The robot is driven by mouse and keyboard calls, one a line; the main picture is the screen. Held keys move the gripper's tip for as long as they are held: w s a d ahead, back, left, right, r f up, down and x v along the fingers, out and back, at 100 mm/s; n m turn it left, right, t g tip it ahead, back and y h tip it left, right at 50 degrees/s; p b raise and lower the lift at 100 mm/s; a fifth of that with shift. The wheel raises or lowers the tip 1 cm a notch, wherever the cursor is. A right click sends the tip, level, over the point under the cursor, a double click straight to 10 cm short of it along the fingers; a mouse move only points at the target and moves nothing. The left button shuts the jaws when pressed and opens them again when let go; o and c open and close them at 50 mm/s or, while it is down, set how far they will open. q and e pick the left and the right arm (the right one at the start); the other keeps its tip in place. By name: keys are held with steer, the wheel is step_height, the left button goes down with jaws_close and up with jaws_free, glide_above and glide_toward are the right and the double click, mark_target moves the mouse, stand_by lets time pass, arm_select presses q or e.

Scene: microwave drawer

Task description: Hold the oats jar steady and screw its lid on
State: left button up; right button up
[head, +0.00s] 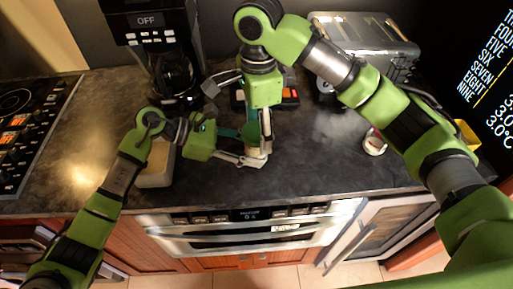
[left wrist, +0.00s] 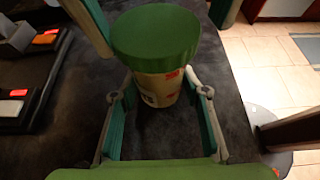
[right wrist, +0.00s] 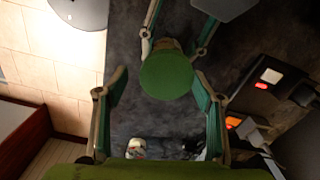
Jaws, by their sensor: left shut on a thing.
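The oats jar (head: 257,153) stands upright near the counter's front edge, mostly hidden by my grippers in the head view. In the left wrist view the jar (left wrist: 158,88) has a pale body and a wide green lid (left wrist: 155,35) on top. My left gripper (head: 243,146) is shut on the jar's body, one finger on each side. My right gripper (head: 240,107) is above the jar, pointing down, with its fingers spread. In the right wrist view the lid (right wrist: 167,75) lies between and beyond the open fingers, apart from them. How tightly the lid sits cannot be seen.
A beige block (head: 157,165) is left of the jar, under my left arm. A red-and-white cup (head: 375,144) is right. The counter between is clear.

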steer(key=shift+a, duration=0.15)
steer(key=n, duration=1.7)
steer(key=shift+n, duration=0.3)
steer(key=n, duration=0.5)
